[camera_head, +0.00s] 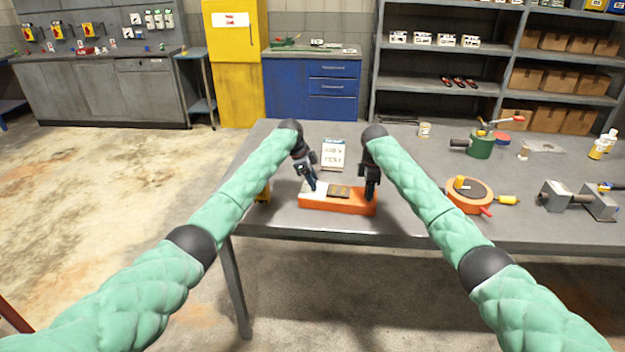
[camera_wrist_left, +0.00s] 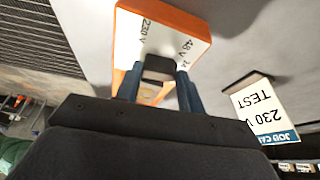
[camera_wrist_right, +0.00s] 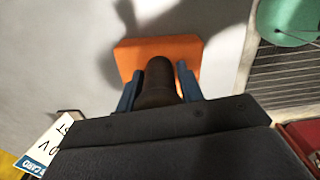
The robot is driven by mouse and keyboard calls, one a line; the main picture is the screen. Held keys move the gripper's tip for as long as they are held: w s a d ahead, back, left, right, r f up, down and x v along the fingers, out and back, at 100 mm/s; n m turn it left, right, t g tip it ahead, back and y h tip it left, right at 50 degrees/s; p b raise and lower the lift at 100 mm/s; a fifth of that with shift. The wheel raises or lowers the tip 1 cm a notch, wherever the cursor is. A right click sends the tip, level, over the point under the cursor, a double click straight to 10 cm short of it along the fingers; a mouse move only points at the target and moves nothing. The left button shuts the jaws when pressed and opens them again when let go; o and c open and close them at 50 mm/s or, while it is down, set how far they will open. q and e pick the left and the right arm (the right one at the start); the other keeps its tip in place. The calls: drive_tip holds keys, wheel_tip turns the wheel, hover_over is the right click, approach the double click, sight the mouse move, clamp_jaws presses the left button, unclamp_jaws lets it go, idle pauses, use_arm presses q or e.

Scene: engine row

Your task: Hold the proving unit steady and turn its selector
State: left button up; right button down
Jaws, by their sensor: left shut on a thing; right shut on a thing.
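The proving unit (camera_head: 337,206) is an orange block lying on the grey table, with a white plate at its left end. In the left wrist view the plate (camera_wrist_left: 150,38) reads 230 V, 48 V and a partly hidden mark. My left gripper (camera_head: 313,188) is shut on the dark selector knob (camera_wrist_left: 158,68); its pointing direction is unclear. My right gripper (camera_head: 370,195) is shut on the unit's dark upright grip (camera_wrist_right: 160,80) at the right end. A job card (camera_head: 333,153) reading TEST 230 V stands behind the unit; the left wrist view also shows it (camera_wrist_left: 264,112).
To the right are an orange round device (camera_head: 470,196), a green pot (camera_head: 480,146) and a grey vice-like block (camera_head: 556,197). A yellow thing (camera_head: 264,193) is partly hidden by my left arm. The tabletop just right of the unit is clear.

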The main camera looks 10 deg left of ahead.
use_arm(q)
drive_tip(key=n+t, duration=0.1)
drive_tip(key=n, duration=0.2)
drive_tip(key=n+t, duration=0.1)
drive_tip(key=n, duration=0.2)
drive_tip(key=shift+s+y, duration=0.2)
drive_tip(key=shift+y, duration=0.2)
drive_tip(key=shift+n, duration=0.3)
drive_tip(key=o, duration=1)
drive_tip(key=shift+r, duration=0.1)
drive_tip(key=v, duration=1.1)
drive_tip(key=shift+s+a+r, duration=0.2)
drive_tip(key=shift+r, duration=0.1)
